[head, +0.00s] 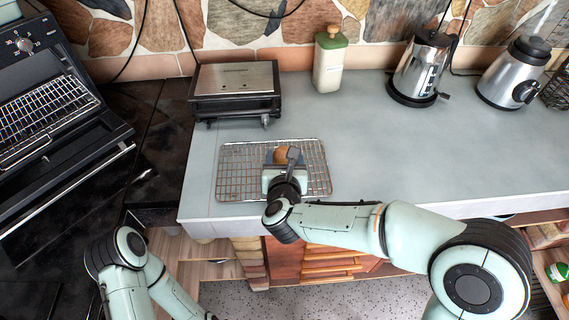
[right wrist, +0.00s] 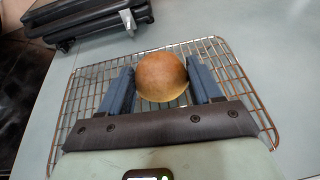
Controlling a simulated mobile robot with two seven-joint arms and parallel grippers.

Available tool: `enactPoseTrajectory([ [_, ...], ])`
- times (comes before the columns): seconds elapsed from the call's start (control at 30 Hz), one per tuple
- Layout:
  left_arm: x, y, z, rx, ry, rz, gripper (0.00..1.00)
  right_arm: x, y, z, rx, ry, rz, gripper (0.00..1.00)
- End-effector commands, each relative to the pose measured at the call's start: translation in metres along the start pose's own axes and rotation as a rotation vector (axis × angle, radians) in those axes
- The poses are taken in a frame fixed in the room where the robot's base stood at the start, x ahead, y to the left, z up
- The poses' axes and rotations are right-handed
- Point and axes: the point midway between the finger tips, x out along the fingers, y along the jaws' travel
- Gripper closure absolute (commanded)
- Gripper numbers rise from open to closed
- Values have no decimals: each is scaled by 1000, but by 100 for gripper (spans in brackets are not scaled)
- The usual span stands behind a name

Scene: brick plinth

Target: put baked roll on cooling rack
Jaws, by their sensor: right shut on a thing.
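The baked roll (head: 281,154) is round and golden brown. In the right wrist view the roll (right wrist: 160,77) sits between the two blue fingers of my right gripper (right wrist: 159,72), which is shut on it. In the head view my right gripper (head: 283,159) is over the middle of the wire cooling rack (head: 236,178). The rack (right wrist: 240,92) lies flat on the counter and spreads out beneath the roll and fingers. I cannot tell whether the roll touches the wires. My left arm shows at the lower left, but its gripper is out of view.
A black and silver grill (head: 235,82) stands just behind the rack. A green-capped bottle (head: 329,62), a kettle (head: 421,66) and a blender (head: 514,74) stand along the back. An open oven (head: 55,105) is at left. The counter (head: 400,150) right of the rack is clear.

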Motion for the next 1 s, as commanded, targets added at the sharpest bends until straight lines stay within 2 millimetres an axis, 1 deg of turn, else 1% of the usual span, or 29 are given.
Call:
enactPoseTrajectory([
  [0.03,1,0,-1,0,2,1,57,3,0,-9,-3,3,-1,65],
  [0.1,2,0,-1,1,3,1,57,5,0,-14,-1,1,0,65],
  [0.4,2,0,-1,1,4,1,57,6,0,-15,1,-1,0,65],
  [0.57,7,-1,-3,1,10,2,57,7,0,-20,1,-1,0,65],
  [0.6,6,-1,-4,1,11,3,57,7,0,-19,1,-1,0,27],
  [0.63,5,-1,-3,1,10,3,57,6,0,-18,1,-1,0,17],
  [0.67,5,-1,-3,1,10,3,57,6,0,-18,1,-1,0,11],
  [1.0,3,0,-3,1,9,2,57,6,0,-16,0,-1,0,11],
])
